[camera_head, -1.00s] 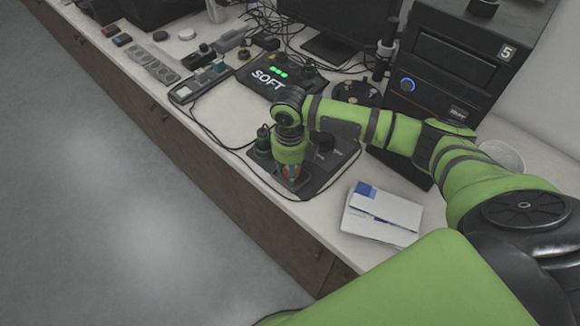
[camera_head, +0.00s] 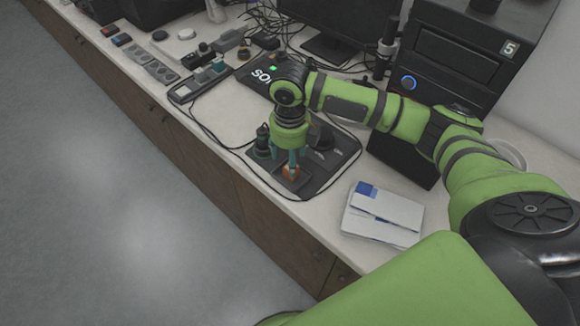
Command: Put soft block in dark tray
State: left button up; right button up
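A small orange block (camera_head: 291,171), seemingly the soft block, sits at a small dark square tray (camera_head: 293,184) on the front of a dark base plate. My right gripper (camera_head: 286,160) points down just above the block. Its teal fingers look spread apart, with the block at or just below the tips; the frame is too small to show any contact. My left gripper is not in view.
A dark panel marked SOFT (camera_head: 258,78) lies behind my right arm, partly hidden. A green flask-like piece (camera_head: 262,143) and a black knob stand on the base plate. A white-blue box (camera_head: 383,214) lies to the right. A black machine marked 5 (camera_head: 455,55) stands behind.

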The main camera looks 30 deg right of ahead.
notch_tip(320, 180, up, 7)
jog(key=b, duration=0.1)
jog(key=shift+s, duration=0.1)
dwell(0.6)
